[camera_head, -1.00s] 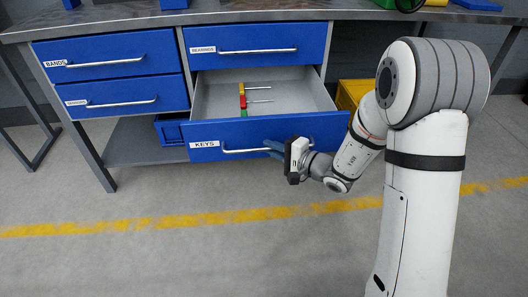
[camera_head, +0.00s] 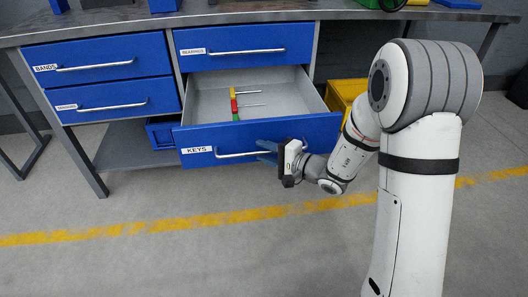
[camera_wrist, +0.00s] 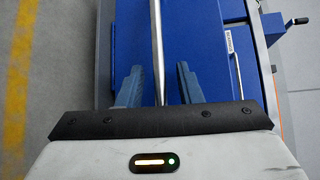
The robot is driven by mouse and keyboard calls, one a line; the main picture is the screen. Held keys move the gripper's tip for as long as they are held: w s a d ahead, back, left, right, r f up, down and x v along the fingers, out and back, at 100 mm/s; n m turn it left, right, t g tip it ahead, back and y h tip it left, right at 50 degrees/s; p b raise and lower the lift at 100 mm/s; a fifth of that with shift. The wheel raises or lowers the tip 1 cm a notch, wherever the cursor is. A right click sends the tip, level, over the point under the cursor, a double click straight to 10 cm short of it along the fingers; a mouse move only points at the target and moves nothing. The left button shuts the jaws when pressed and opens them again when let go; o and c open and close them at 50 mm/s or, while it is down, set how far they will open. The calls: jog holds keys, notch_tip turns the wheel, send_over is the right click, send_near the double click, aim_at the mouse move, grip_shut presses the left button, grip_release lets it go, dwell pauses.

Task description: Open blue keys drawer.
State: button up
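The blue drawer labelled KEYS (camera_head: 230,138) is at the lower right of the cabinet and stands pulled well out, with its grey inside in view. Its silver bar handle (camera_head: 232,155) runs across the front. My gripper (camera_head: 267,151) is at the right part of this handle. In the wrist view the bar (camera_wrist: 157,40) runs between the two blue-grey fingers of my gripper (camera_wrist: 159,70), with a visible gap on each side. The fingers are apart. A few screwdrivers (camera_head: 236,104) with yellow, red and green handles lie in the drawer.
The BEARINGS drawer (camera_head: 270,38) above and the BANDS drawer (camera_head: 100,50) at left are shut, as is the one below BANDS. A yellow bin (camera_head: 345,93) stands under the bench at right. The floor in front is clear, with a yellow line (camera_head: 150,227).

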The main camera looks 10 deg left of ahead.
jog(key=p+v, duration=0.2)
jog(key=v, duration=0.4)
jog(key=shift+s+d+r, duration=0.1)
jog(key=shift+d, duration=0.2)
jog(key=shift+s+d, duration=0.3)
jog(key=shift+d, duration=0.2)
